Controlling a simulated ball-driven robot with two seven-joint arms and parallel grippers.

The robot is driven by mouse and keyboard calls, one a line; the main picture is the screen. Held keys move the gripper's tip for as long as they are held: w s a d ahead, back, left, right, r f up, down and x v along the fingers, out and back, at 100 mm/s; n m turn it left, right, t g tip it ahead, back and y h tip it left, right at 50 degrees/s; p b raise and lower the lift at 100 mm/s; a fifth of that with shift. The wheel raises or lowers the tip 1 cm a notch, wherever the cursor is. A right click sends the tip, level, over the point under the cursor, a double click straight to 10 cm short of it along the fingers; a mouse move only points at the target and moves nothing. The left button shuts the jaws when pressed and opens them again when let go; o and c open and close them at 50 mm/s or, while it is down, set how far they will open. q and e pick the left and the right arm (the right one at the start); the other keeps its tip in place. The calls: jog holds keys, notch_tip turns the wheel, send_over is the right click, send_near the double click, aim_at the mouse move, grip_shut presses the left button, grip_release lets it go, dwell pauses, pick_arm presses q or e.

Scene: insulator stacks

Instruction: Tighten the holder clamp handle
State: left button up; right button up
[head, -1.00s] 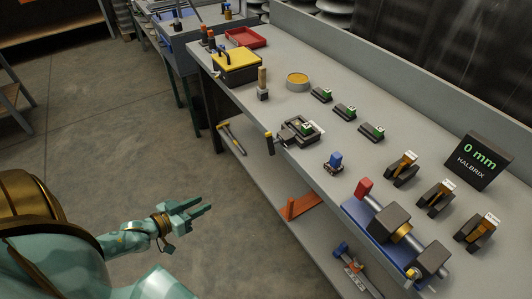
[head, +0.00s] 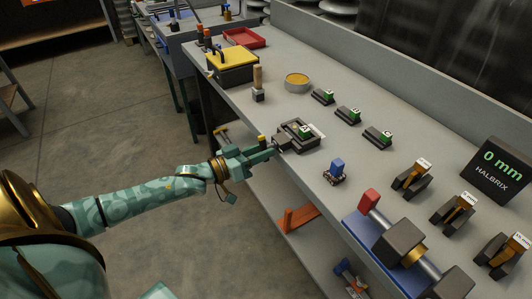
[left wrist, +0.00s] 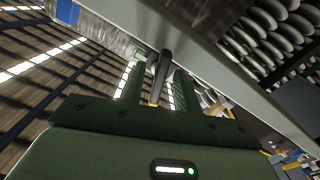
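In the left wrist view, the dark handle (left wrist: 164,62) stands between the two green fingers of my left gripper (left wrist: 157,88). The fingers are apart, with gaps showing beside the handle; I cannot tell whether either touches it. My right gripper is not in view.
A blue-topped small part (head: 336,167) stands right of the holder. Several green-labelled blocks (head: 347,115) and a yellow dish (head: 297,81) lie behind it. A roller fixture (head: 404,240) is at the front right. A lower shelf (head: 262,190) runs under the bench.

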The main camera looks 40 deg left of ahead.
pick_arm(q)
jog(key=shift+w+d, duration=0.2)
jog(key=shift+w, duration=0.3)
jog(key=shift+r, duration=0.1)
jog(key=shift+c, duration=0.3)
grip_shut()
